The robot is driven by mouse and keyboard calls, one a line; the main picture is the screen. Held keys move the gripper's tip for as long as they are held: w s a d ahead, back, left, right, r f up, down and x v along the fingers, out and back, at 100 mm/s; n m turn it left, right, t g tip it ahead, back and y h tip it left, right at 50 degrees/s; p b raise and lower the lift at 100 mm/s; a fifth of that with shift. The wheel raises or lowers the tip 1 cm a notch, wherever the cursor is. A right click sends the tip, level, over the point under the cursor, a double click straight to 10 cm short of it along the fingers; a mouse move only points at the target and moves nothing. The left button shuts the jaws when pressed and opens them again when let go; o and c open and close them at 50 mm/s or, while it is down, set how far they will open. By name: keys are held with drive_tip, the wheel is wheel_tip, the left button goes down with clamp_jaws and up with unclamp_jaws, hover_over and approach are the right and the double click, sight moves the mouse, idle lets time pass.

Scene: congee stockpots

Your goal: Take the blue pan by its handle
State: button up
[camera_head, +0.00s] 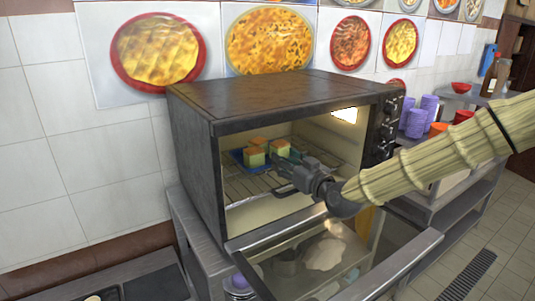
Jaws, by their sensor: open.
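The blue pan (238,157) rests on the wire rack (240,187) inside the open toaster oven (196,150). Several cake cubes (254,158) with orange-brown tops and green lower parts sit in it. My gripper (280,179) is open and empty at the oven mouth, in front of the pan and to its right. It looks apart from the pan, though the gap is hard to judge. My gripper covers part of the pan's right side, and I cannot make out the handle.
The glass oven door (395,269) hangs open below my arm. The oven's walls and top leave a narrow opening. Purple cups (416,122) and red bowls (460,87) stand on the counter at right.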

drive_tip(key=shift+p+x, duration=0.3)
drive_tip(key=shift+x, duration=0.5)
drive_tip(key=shift+c, duration=0.2)
clamp_jaws()
drive_tip(key=shift+b, duration=0.3)
